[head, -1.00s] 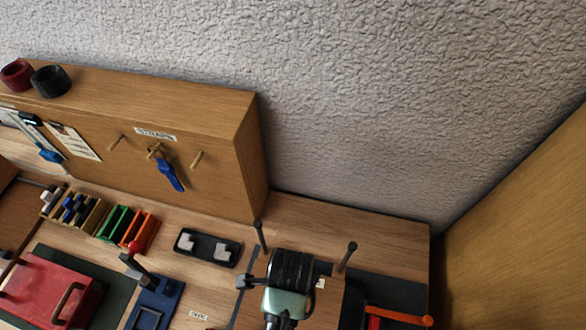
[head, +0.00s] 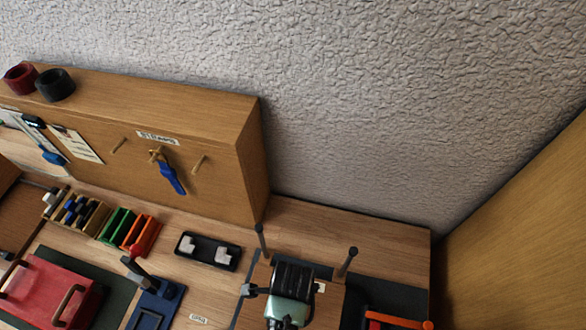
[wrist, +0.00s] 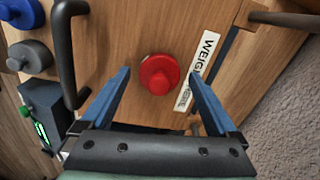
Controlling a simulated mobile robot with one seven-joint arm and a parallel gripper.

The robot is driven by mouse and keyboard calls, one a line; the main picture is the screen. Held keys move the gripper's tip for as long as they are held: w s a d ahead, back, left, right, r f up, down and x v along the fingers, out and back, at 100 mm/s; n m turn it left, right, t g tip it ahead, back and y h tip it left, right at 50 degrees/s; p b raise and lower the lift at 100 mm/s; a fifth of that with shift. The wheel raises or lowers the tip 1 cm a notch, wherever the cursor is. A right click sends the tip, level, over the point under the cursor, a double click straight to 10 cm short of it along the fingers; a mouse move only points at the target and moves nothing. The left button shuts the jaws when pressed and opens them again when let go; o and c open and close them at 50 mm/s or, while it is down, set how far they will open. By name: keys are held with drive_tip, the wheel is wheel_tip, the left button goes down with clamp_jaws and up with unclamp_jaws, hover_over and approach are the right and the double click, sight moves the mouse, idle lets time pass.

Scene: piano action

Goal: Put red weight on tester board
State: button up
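The red weight (wrist: 159,74) is a round disc with a knob, seen from above in the wrist view. It appears to rest on the wooden tester board (wrist: 122,30), beside a white label (wrist: 199,70) starting "WEIGH". My gripper (wrist: 161,72) is open, with one blue finger left of the weight and one right of it. Gaps show between the fingers and the weight. In the head view my wrist covers part of the wooden board (head: 329,303), and the red weight is hidden there.
In the wrist view a dark handle (wrist: 68,55) stands left of the weight. Two dark posts (head: 347,262) rise near my wrist in the head view.

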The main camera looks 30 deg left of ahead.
wheel_tip(320, 180, up, 12)
drive_tip(key=shift+s+r+b, duration=0.2)
drive_tip(key=shift+s+b, duration=0.05)
drive_tip(key=shift+b, duration=0.05)
idle(0.3)
drive_tip(key=shift+d, duration=0.15)
drive_tip(key=w+d+r+n+t+y, duration=0.1)
drive_tip(key=w+r+n+t, duration=0.35)
drive_tip(key=w+r, duration=0.75)
drive_tip(key=w+d+r+n+t+y, duration=0.1)
drive_tip(key=w+r+n+t, duration=0.1)
drive_tip(key=w+r+t, duration=1)
wheel_tip(320, 180, up, 18)
drive_tip(key=s+d+r+n+t, duration=0.1)
drive_tip(key=s+d+n+t, duration=0.1)
drive_tip(key=d, duration=0.1)
drive_tip(key=s+d+r+n+t+h, duration=0.1)
drive_tip(key=s+r+t, duration=0.3)
drive_tip(key=r, duration=0.6)
drive_tip(key=s+d+r+n+t+h, duration=0.1)
drive_tip(key=s+d+r+n+t, duration=0.2)
drive_tip(key=s+r, duration=0.3)
wheel_tip(320, 180, up, 5)
drive_tip(key=shift+s+d+f+t+h, duration=0.1)
drive_tip(key=shift+s+d+t+h, duration=0.2)
drive_tip(key=shift+t, duration=0.35)
drive_tip(key=shift+n, duration=0.25)
